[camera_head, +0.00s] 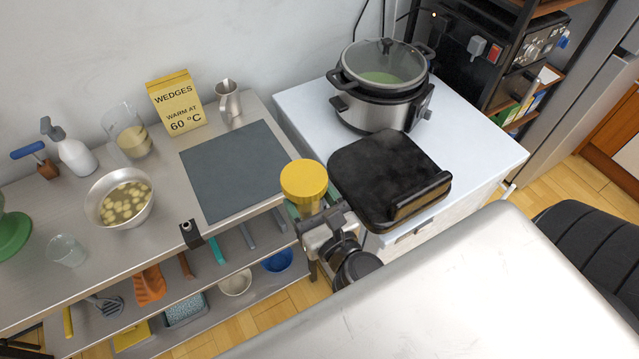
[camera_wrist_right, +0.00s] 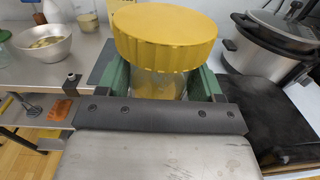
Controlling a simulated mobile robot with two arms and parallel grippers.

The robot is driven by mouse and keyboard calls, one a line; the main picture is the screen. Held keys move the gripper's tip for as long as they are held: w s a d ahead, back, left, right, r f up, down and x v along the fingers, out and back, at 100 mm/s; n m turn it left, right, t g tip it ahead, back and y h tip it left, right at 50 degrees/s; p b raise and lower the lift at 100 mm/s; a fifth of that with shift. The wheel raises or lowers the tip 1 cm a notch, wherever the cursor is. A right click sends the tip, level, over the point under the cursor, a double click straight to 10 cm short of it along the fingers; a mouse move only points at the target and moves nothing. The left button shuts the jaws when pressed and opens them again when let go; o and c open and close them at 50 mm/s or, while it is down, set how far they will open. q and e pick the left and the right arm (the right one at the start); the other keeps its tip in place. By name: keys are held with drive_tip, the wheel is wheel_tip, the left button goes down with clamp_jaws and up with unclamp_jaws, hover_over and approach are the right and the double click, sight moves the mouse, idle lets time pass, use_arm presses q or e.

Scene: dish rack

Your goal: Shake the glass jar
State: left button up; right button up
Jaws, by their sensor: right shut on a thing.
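The glass jar has a wide yellow lid (camera_head: 304,180), which faces up in the head view. In the right wrist view the yellow lid (camera_wrist_right: 166,36) is large and close, with the clear glass body (camera_wrist_right: 158,84) below it. My right gripper (camera_head: 310,208) is shut on the jar, its green fingers on either side of the glass. The jar is upright or nearly so, in front of the counter edge between the counter and the white cabinet. The lower part of the jar is hidden by my gripper. My left gripper is not in view.
A black press (camera_head: 384,172) lies close to the right of the jar on the white cabinet (camera_head: 482,150). A lidded cooker (camera_head: 382,84) stands behind.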

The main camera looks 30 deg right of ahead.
drive_tip(key=d, duration=0.6)
drive_tip(key=a+p, duration=0.1)
drive_tip(key=a, duration=0.5)
drive_tip(key=d, duration=0.3)
idle(0.3)
